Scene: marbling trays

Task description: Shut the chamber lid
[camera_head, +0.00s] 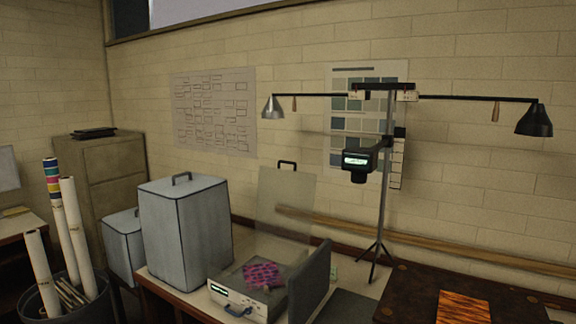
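The chamber (238,303) is a low, pale box on the table, with a small lit display and a handle on its front. Its lid (286,200) appears to be the see-through panel standing upright at the back, with a black handle (287,163) on its top edge. The lid is raised, so the chamber is open. A pink and purple patterned piece (262,275) lies inside. My gripper is not in view.
A dark upright panel (311,283) stands at the chamber's right side, hiding part of it. A tall grey box (185,235) stands close on its left. Behind to the right is a tripod stand (384,220) with two lamps. Paper rolls (75,235) stand far left.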

